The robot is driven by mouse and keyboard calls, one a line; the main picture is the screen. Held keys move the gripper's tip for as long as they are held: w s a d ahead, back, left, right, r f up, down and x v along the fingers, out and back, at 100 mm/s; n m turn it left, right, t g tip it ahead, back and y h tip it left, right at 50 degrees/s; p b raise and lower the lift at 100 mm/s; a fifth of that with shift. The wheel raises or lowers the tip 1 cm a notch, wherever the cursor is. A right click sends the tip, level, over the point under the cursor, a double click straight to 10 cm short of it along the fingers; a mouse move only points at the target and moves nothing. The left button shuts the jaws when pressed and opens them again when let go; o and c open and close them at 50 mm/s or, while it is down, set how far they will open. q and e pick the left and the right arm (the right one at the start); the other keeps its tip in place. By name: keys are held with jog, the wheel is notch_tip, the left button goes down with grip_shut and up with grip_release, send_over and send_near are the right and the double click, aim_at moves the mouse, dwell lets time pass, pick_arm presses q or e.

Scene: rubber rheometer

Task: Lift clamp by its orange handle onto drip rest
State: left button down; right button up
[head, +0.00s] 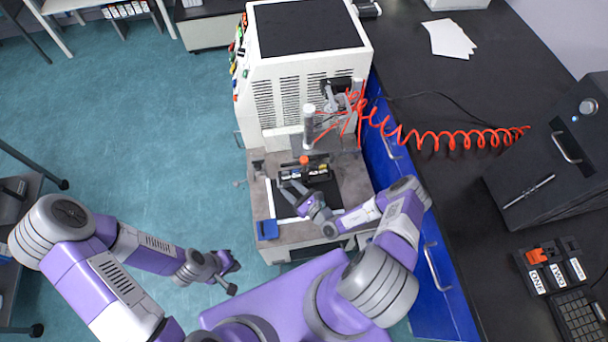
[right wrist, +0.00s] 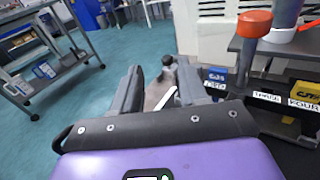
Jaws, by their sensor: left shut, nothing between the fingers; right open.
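An orange knob-like handle (head: 304,160) stands upright at the black labelled rack in front of the white machine. In the right wrist view an orange cap (right wrist: 255,22) sits on a grey post at the upper right. I cannot tell the clamp body or the drip rest apart from the dark parts around it. My right gripper (head: 287,191) is open and empty, low over the machine's front deck, just in front of the rack. Its two fingers (right wrist: 158,88) show apart in the wrist view, with the orange cap off to their right. My left gripper (head: 235,279) is shut and empty, left of the deck.
The white machine (head: 305,70) stands behind the deck. A red coiled hose (head: 440,138) runs right onto the black bench. A blue block (head: 267,229) is at the deck's front left. A holder (head: 553,268) labelled ONE and TWO with an orange piece lies at right.

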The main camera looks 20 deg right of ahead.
jog(key=d+f+m+t+h, duration=0.1)
jog(key=d+f+m+h, duration=0.15)
jog(key=d+h, duration=0.35)
jog(key=shift+m, duration=0.55)
jog(key=w+d+b, duration=0.1)
jog(key=w, duration=0.1)
jog(key=w+d, duration=0.1)
jog(key=w, duration=0.2)
jog(key=w+b, duration=0.1)
jog(key=w, duration=0.2)
jog(key=shift+d+r+b, duration=0.25)
jog(key=shift+d+b, duration=0.05)
jog(key=shift+d, duration=0.1)
jog(key=shift+r, duration=0.1)
grip_shut()
